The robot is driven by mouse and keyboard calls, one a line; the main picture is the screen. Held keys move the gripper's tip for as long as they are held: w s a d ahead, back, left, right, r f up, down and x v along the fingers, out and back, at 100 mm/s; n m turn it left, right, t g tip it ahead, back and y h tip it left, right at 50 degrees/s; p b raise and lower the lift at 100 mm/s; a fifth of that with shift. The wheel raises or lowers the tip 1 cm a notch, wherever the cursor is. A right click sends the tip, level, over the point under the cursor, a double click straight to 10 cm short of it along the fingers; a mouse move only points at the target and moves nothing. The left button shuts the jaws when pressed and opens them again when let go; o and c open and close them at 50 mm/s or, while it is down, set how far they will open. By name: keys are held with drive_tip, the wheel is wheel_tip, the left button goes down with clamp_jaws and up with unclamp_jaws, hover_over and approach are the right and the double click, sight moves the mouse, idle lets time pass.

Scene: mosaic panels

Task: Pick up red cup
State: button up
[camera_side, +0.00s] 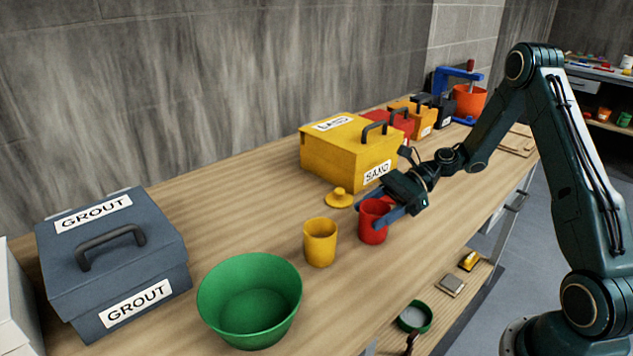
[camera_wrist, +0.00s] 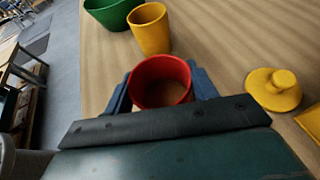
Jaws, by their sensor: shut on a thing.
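The red cup (camera_side: 373,226) is upright on the wooden bench, near its front edge, and is empty inside as far as I can see. My gripper (camera_side: 379,208) reaches in from the right and is shut on the red cup, with a blue finger on each side of it. In the wrist view the red cup (camera_wrist: 160,84) sits between the two fingers of my gripper (camera_wrist: 161,92), its rim open towards the camera. I cannot tell a gap between the cup's base and the bench.
A yellow cup (camera_side: 320,243) stands just left of the red cup, with a green bowl (camera_side: 250,300) beyond it. A yellow lid (camera_side: 340,198) lies behind.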

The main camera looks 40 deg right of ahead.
wheel_tip(320, 180, up, 10)
idle(0.6)
drive_tip(key=shift+a, duration=0.1)
idle(0.4)
drive_tip(key=a+r, duration=0.2)
drive_tip(key=a, duration=1.1)
drive_tip(key=w+a+r, duration=0.1)
drive_tip(key=a+r, duration=0.1)
drive_tip(key=a, duration=1.1)
drive_tip(key=shift+w+a+r, duration=0.3)
drive_tip(key=shift+f, duration=0.25)
drive_tip(key=a+f+n+t+h, duration=0.3)
drive_tip(key=f+n+h, duration=0.3)
drive_tip(key=h, duration=1.3)
drive_tip(key=shift+s+f+t, duration=0.45)
drive_tip(key=shift+f+t, duration=0.35)
drive_tip(key=shift+f, duration=0.4)
